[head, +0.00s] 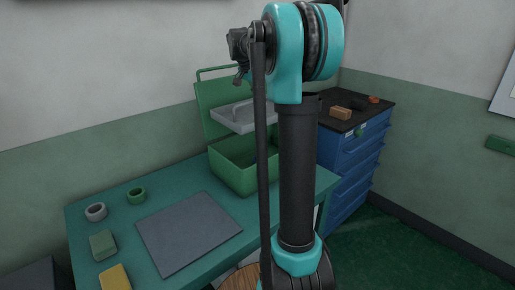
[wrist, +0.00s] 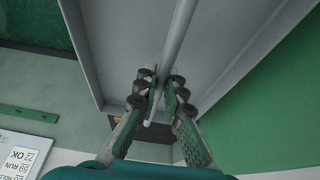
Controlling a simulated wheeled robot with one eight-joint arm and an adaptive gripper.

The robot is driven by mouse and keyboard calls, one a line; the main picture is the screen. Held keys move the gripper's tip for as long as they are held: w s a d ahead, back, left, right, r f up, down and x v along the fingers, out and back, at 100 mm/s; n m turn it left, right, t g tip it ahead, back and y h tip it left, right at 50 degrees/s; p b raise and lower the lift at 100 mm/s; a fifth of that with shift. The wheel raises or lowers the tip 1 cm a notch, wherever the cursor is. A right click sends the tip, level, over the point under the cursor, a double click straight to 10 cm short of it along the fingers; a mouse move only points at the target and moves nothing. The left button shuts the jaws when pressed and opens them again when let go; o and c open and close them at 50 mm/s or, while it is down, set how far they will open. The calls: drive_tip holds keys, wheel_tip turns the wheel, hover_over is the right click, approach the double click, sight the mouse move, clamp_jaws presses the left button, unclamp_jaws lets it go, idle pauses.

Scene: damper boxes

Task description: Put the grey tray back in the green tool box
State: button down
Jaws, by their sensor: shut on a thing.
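The grey tray (head: 228,116) is in the air above the green tool box (head: 232,172) in the head view, below the top of the raised lid (head: 212,93). The box is open and its front wall shows; my arm hides its right part and some of the tray. In the wrist view the tray (wrist: 112,60) fills the upper middle, with a grey handle bar (wrist: 178,35) along its centre. My gripper (wrist: 163,85) has its fingers on either side of this bar and is shut on it.
The box stands on a teal table with a grey mat (head: 188,232), a grey ring (head: 96,212), a green ring (head: 137,195), a green block (head: 103,244) and a yellow block (head: 115,277). A blue drawer cabinet (head: 352,165) stands to the right, with small things on top.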

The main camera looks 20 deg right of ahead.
sight(250, 117)
wheel_tip(250, 117, down, 19)
idle(0.5)
drive_tip(key=shift+f, duration=0.5)
drive_tip(key=c, duration=2.1)
unclamp_jaws()
drive_tip(key=shift+f, duration=0.1)
drive_tip(key=o, duration=0.5)
drive_tip(key=shift+c, duration=0.2)
drive_tip(key=v, duration=1.3)
drive_tip(key=shift+d+r, duration=0.15)
drive_tip(key=shift+r, duration=0.05)
